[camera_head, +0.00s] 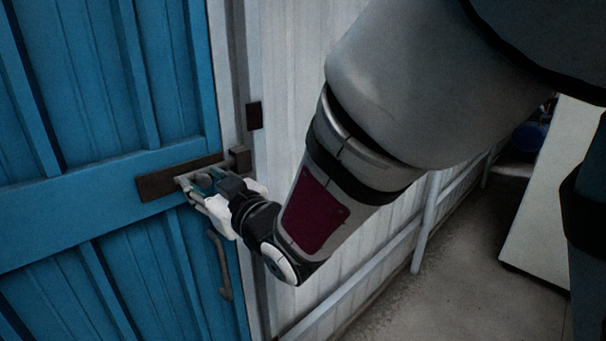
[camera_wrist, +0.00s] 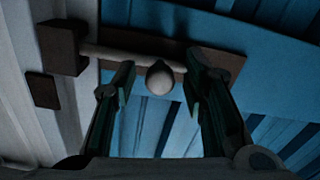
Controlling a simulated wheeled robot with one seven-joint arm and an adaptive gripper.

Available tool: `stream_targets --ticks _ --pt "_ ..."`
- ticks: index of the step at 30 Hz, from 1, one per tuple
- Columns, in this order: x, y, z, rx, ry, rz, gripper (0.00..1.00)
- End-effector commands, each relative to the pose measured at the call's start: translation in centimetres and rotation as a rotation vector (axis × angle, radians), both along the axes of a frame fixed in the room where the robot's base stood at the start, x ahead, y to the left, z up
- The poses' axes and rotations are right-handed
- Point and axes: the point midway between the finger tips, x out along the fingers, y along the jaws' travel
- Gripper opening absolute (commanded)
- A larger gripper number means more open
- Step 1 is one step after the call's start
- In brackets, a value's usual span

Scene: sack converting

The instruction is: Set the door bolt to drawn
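The door bolt is a pale round rod (camera_wrist: 115,54) with a round knob (camera_wrist: 160,79), on a brown plate (camera_head: 155,187) fixed to the blue door. In the wrist view the rod reaches left from the plate (camera_wrist: 226,66) to the brown keeper block (camera_wrist: 60,48) on the frame, where its end is hidden. My gripper (camera_head: 192,181) is at the plate in the head view. In the wrist view my gripper (camera_wrist: 160,70) is open, one finger on each side of the knob, with a small gap on both sides. My gripper hides the rod and knob in the head view.
The blue door (camera_head: 90,75) fills the left. A curved handle (camera_head: 219,265) hangs below the bolt. A small dark block (camera_head: 254,115) sits on the frame above the keeper. A white corrugated wall with a rail (camera_head: 425,222) runs right; concrete floor (camera_head: 450,300) lies beyond.

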Motion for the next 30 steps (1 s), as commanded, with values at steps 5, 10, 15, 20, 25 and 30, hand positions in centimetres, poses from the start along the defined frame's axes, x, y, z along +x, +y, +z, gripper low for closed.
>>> stream_targets --ticks 5,10,15,20,25,30 --pt "0.0 0.0 0.0 0.000 0.000 0.000 0.37" --pt "0.0 0.0 0.0 0.000 0.000 0.000 0.00" --pt "0.0 0.0 0.0 -0.001 0.001 0.000 0.00" --pt "-1.6 1.3 0.1 0.001 0.001 0.005 0.00" --pt "-3.3 2.7 0.0 0.000 0.001 0.002 0.00" --pt "-3.5 3.0 0.0 -0.001 0.000 0.004 0.00"
